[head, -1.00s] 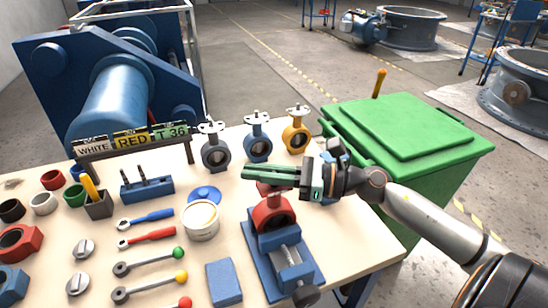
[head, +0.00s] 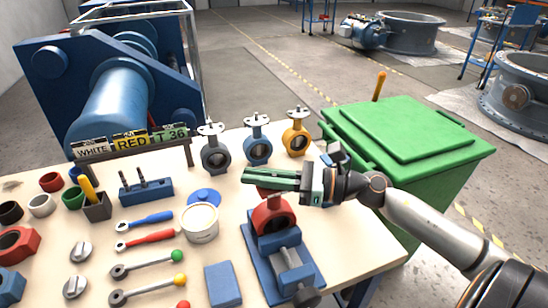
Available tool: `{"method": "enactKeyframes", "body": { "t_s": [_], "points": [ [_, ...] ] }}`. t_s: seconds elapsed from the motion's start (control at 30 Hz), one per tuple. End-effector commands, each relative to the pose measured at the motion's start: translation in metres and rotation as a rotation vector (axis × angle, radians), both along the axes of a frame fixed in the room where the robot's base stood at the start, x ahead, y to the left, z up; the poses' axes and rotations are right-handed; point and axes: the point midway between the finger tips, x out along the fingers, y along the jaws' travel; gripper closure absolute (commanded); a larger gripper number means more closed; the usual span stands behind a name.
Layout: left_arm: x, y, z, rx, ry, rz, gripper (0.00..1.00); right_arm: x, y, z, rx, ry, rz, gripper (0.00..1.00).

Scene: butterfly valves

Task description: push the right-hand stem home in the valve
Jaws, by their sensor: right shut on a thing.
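A red butterfly valve (head: 271,217) is held upright in a blue vise (head: 282,262) near the right front of the table. My right gripper (head: 268,179), with green fingers, is right above the valve's neck and shut on the stem. The fingers hide the stem and the valve's top, so I cannot tell how deep the stem sits. My left gripper is not in view.
Grey, blue (head: 257,146) and yellow (head: 296,138) valves stand behind. A white tub (head: 201,223), a blue block (head: 223,284) and several handles lie to the left. A green bin (head: 405,130) stands beyond the table's right edge.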

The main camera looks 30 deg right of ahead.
Motion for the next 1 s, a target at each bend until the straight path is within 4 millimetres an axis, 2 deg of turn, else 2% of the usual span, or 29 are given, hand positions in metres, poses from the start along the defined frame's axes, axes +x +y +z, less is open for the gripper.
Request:
{"method": "enactKeyframes", "body": {
  "t_s": [0.03, 0.43, 0.47, 0.77, 1.0],
  "points": [
    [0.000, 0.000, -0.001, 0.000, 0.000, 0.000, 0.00, -0.001, 0.001, -0.010, -0.005, 0.020, 0.004, 1.00],
    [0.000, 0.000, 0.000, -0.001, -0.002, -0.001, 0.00, -0.001, 0.001, -0.010, -0.007, 0.020, 0.004, 1.00],
    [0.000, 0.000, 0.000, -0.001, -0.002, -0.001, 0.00, -0.001, 0.001, -0.010, -0.007, 0.020, 0.004, 0.89],
    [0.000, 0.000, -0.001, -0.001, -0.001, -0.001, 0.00, -0.001, 0.001, -0.011, -0.006, 0.021, 0.004, 0.55],
    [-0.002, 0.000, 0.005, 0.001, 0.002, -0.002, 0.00, 0.000, 0.000, 0.000, -0.005, 0.014, 0.002, 0.55]
  ]
}}
